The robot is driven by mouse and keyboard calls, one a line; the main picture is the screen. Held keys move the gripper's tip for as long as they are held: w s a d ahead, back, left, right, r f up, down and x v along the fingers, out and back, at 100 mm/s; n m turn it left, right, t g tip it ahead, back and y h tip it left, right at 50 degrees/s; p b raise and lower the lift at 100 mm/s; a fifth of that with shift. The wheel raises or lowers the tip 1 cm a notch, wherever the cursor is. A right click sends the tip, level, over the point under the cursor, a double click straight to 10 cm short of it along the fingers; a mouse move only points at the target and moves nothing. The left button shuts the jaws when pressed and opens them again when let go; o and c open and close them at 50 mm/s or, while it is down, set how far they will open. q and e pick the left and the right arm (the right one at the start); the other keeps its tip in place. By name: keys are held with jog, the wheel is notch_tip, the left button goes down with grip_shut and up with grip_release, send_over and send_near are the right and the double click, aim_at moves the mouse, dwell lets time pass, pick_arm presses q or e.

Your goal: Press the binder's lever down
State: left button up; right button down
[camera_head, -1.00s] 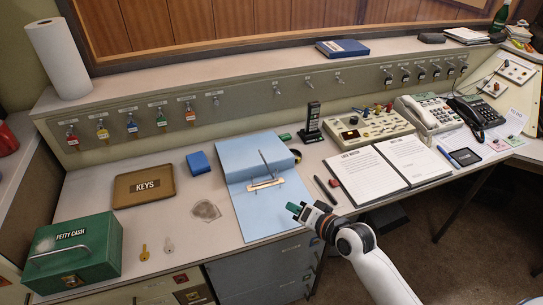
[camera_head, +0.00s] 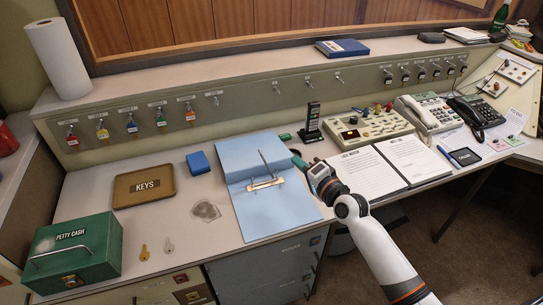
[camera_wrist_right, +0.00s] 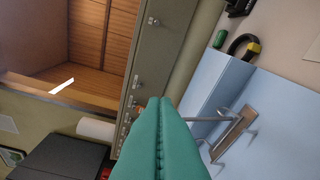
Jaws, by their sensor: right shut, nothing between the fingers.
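The blue binder (camera_head: 280,207) lies open on the desk. Its metal lever (camera_head: 263,160) stands up at a slant from the ring mechanism (camera_head: 265,184). My right gripper (camera_head: 298,160) is shut and empty, with green fingertips, just right of the lever and above the binder's right edge. In the right wrist view the shut green fingers (camera_wrist_right: 160,135) fill the lower middle, and the lever (camera_wrist_right: 205,119) reaches from the mechanism (camera_wrist_right: 233,134) toward them. Part of the lever may be hidden behind the fingers, so I cannot tell whether they touch. My left gripper is not in view.
A black handset (camera_head: 311,122) stands behind my right gripper. Paper logbooks (camera_head: 367,174) lie to the right. A blue box (camera_head: 198,163), a keys tray (camera_head: 144,186) and a green petty cash box (camera_head: 75,250) are to the left.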

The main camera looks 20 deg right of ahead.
aim_at(267, 166)
jog(key=w+a+f+p, duration=0.1)
jog(key=w+a, duration=0.5)
jog(key=w, duration=0.1)
jog(key=shift+f, duration=0.4)
jog(key=shift+w+d, duration=0.1)
